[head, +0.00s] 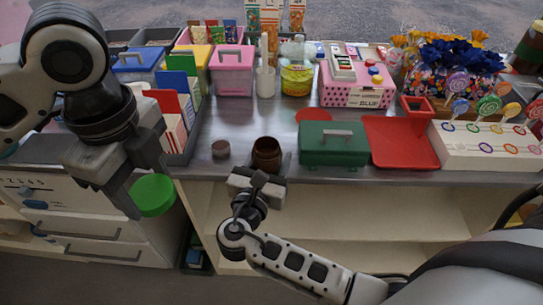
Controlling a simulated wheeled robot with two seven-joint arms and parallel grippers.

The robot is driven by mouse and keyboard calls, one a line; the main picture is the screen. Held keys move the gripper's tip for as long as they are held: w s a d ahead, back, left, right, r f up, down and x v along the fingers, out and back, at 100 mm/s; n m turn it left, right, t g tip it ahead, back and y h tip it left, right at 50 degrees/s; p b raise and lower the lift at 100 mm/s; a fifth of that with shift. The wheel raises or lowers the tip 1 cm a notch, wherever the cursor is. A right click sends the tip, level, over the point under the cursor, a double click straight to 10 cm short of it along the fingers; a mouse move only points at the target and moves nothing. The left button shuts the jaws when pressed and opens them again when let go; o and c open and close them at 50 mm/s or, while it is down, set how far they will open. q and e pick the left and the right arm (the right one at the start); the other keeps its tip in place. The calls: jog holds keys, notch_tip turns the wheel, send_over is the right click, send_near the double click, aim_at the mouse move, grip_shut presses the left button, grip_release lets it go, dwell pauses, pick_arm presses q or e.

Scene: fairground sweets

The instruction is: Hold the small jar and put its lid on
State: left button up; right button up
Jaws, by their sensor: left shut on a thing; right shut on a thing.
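A small brown jar (267,150) stands upright at the counter's front edge, its dark open mouth facing up. My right gripper (259,178) is at the near side of the jar, shut on it; the fingertips are partly hidden. My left gripper (131,193) is shut on a round green lid (153,195) and holds it in the air in front of the counter's edge, left of and nearer than the jar. A small dark brown disc (221,149) lies on the counter left of the jar.
A green box (333,144) with a handle stands just right of the jar, and a red tray (401,143) lies beyond it. A rack of folded cards (178,118) stands at the left. Bare counter (222,125) lies behind the brown disc.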

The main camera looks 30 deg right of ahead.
jog(key=o, duration=0.7)
jog(key=c, duration=0.8)
jog(key=shift+c, duration=0.2)
